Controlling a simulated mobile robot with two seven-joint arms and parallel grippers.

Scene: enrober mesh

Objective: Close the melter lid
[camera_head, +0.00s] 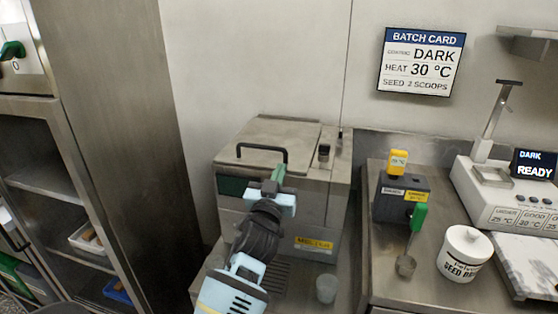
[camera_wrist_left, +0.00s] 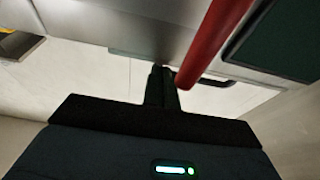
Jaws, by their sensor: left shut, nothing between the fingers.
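The melter (camera_head: 325,200) is a steel box on the counter in the head view. Its lid (camera_head: 285,135) lies flat across the top and looks down, with a black bar handle (camera_head: 262,149) near its front edge. My left gripper (camera_head: 279,172) is shut and empty, in front of the melter's upper front, just below and right of the handle. In the left wrist view its dark fingertips (camera_wrist_left: 160,85) are together. A red rod (camera_wrist_left: 212,42) crosses close beside them. Contact with the melter cannot be told. My right gripper is out of view.
A clear cup (camera_head: 326,289) stands on the counter before the melter. To the right are a dark block with a yellow device (camera_head: 397,162), a green-handled scoop (camera_head: 417,217), a white seed jar (camera_head: 465,255) and a scale (camera_head: 510,195). A tall steel cabinet (camera_head: 115,120) stands left.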

